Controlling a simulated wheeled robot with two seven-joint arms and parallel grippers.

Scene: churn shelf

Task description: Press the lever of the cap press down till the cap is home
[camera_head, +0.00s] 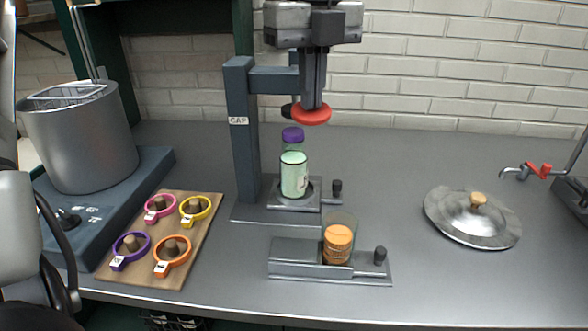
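The cap press (242,140) is a blue-grey post labelled CAP with an arm reaching right at its top. Its lever ends in a red knob (313,116). A bottle of pale green stuff (294,176) stands upright in the press's holder, with a purple cap (292,134) on top; I cannot tell how far down it sits. My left gripper (313,99) comes down from the top, fingers together, tips at the top of the red knob. Whether they touch it is hard to tell. The fingers hide part of the lever. My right gripper is out of view.
In front of the press, a jar with orange contents (338,243) stands in a second metal holder (290,260). A board (205,243) with several coloured rings lies left. A grey vessel (80,140) stands behind it. A metal lid (450,215) lies right; bench between is clear.

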